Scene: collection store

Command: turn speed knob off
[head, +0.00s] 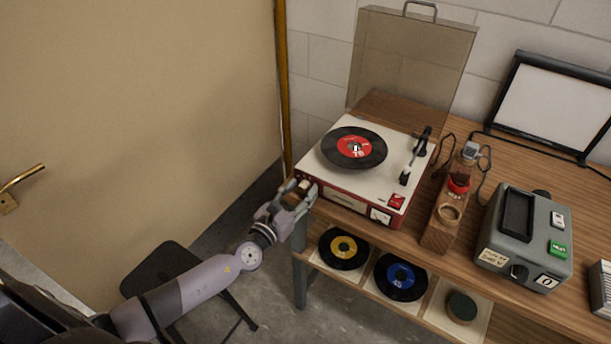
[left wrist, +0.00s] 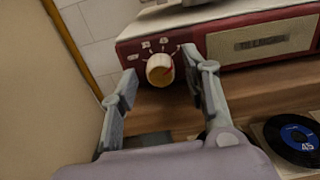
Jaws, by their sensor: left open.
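Small white labels stand above the knob, too small to read. In the head view my left gripper (head: 298,192) is at the left front corner of the record player (head: 396,148). A black record with a red label (head: 354,147) lies on its platter. My right gripper is not in view.
A wooden block with a red-topped part (head: 458,183) and a grey device with a green button (head: 525,240) stand to the right on the wooden bench (head: 583,212). Records lie on the shelf below. A door (head: 130,110) is at the left, a dark chair (head: 165,262) below it.

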